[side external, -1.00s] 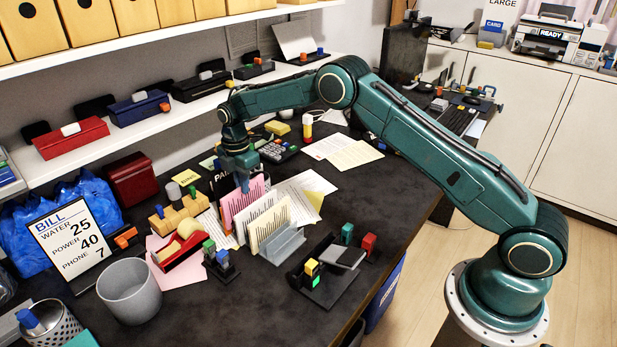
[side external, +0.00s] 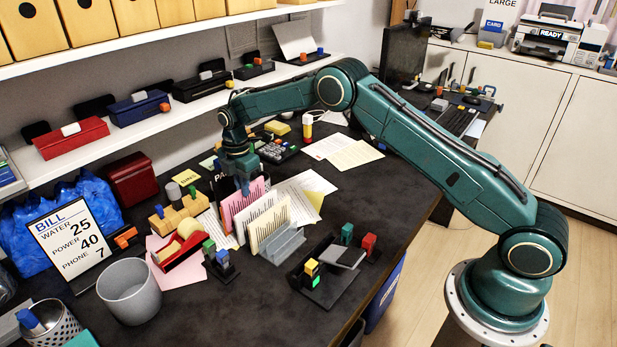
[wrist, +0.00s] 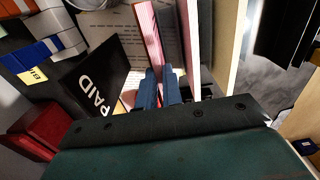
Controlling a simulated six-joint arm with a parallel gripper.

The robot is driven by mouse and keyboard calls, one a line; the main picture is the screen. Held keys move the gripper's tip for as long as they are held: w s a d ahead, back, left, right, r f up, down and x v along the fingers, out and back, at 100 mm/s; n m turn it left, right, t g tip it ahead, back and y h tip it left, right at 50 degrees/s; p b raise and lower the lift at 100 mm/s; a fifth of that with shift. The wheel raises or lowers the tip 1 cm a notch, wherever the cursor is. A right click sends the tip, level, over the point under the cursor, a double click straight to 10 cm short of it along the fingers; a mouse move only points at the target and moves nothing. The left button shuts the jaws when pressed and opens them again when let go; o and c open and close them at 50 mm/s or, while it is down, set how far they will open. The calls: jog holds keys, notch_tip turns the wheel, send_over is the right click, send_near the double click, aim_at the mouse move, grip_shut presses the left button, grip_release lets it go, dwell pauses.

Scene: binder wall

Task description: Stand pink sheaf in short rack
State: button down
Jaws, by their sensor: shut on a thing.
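The pink sheaf (side external: 241,206) stands upright on the desk side of the papers, left of a cream sheaf (side external: 268,226). My gripper (side external: 243,186) is above it with its fingers shut on its top edge. In the wrist view the blue fingers (wrist: 161,88) close on the pink sheaf (wrist: 149,35). A low grey rack (side external: 284,246) stands at the cream sheaf's right; it looks like the short rack. The sheaf's lower edge is partly hidden, so I cannot tell if it touches the rack or the desk.
A black PAID block (wrist: 95,95) lies close to the fingers in the wrist view. A red tape dispenser (side external: 181,248), a wooden block holder (side external: 180,214) and a grey bin (side external: 129,291) are at the left. The desk's right part (side external: 400,205) is clear.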

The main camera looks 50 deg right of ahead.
jog(key=shift+f, duration=0.15)
jog(key=c, duration=2)
grip_release()
jog(key=shift+f, duration=0.1)
jog(key=o, duration=0.5)
notch_tip(320, 180, up, 14)
